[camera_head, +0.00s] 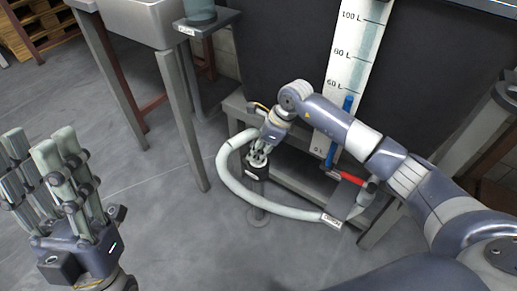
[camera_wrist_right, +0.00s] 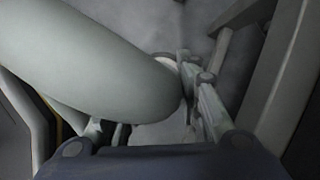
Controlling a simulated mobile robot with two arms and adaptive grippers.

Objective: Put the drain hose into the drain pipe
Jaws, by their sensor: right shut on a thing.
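The pale grey drain hose (camera_head: 236,179) loops over the floor from a labelled end at the tank's outlet, up and round to my right gripper. My right gripper (camera_head: 258,157) is shut on the hose near its free end. It is right above the dark upright drain pipe (camera_head: 256,188). In the right wrist view the hose (camera_wrist_right: 90,60) bends down between the fingers (camera_wrist_right: 150,125). The fingers hide the hose's tip, so I cannot tell whether it is inside the pipe mouth. My left gripper (camera_head: 58,165) is open and empty at the left.
A scale panel (camera_head: 352,65) with a blue tube (camera_head: 338,135) stands behind my right arm. A red valve handle (camera_head: 347,178) is to the right. A grey sink (camera_head: 138,20) on legs stands at the upper left. The floor (camera_head: 165,235) between my arms is clear.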

